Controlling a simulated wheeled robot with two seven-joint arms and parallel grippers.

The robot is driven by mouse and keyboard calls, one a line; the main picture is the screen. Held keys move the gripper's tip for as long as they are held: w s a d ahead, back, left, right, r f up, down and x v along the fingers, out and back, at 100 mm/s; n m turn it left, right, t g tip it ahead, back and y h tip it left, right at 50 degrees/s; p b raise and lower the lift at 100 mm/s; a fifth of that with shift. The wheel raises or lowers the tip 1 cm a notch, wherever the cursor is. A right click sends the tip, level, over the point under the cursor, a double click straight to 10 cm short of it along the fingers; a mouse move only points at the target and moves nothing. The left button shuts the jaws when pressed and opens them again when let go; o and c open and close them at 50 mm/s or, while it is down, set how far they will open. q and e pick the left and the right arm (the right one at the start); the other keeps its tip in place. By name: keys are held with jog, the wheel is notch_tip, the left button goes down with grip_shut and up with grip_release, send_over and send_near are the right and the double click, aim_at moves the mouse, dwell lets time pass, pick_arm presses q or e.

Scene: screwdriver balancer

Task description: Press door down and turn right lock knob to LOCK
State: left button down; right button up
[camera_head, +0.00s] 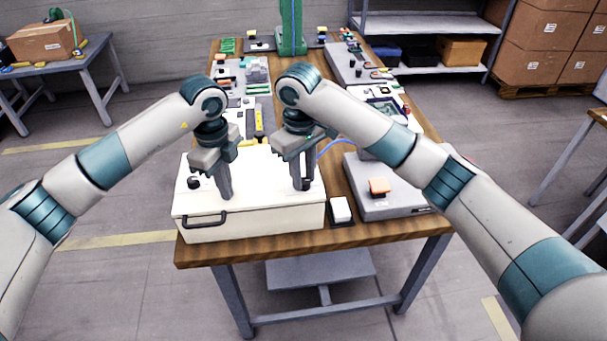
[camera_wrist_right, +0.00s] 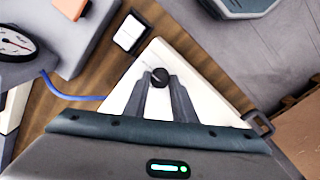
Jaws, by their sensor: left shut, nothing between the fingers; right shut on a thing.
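The white box's flat door (camera_head: 265,204) is closed, with a black handle (camera_head: 204,221) on its front edge. My left gripper (camera_head: 227,196) is shut and empty, its tips down at the door's surface on the left half; contact is hard to tell. The black left lock knob (camera_head: 193,183) stands left of it. My right gripper (camera_head: 304,187) points down over the door's right side. In the right wrist view its fingers (camera_wrist_right: 160,84) are shut on the round black right lock knob (camera_wrist_right: 160,76). The knob's markings are too small to read.
A white switch (camera_head: 341,209) on a dark base stands right of the box. Beyond it is a grey unit with an orange block (camera_head: 379,187). A blue cable (camera_wrist_right: 70,92) runs near the box. Several devices crowd the wooden table (camera_head: 300,239) behind the box.

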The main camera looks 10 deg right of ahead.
pick_arm(q)
jog(key=shift+s+f, duration=0.15)
jog(key=shift+f, duration=0.15)
pick_arm(e)
jog(key=o, duration=1)
jog(key=shift+s, duration=0.1)
jog(key=shift+o, duration=0.2)
notch_tip(320, 180, up, 12)
jog(key=shift+s+a, duration=0.15)
jog(key=shift+a, duration=0.1)
pick_arm(q)
jog(key=shift+r, duration=0.1)
pick_arm(e)
jog(key=shift+r, duration=0.1)
pick_arm(q)
jog(key=shift+r+p, duration=0.55)
jog(key=shift+r, duration=0.4)
notch_tip(320, 180, up, 5)
jog(key=shift+r+p, duration=0.2)
jog(key=shift+p, duration=0.9)
pick_arm(e)
notch_tip(320, 180, up, 3)
jog(key=shift+r, duration=0.1)
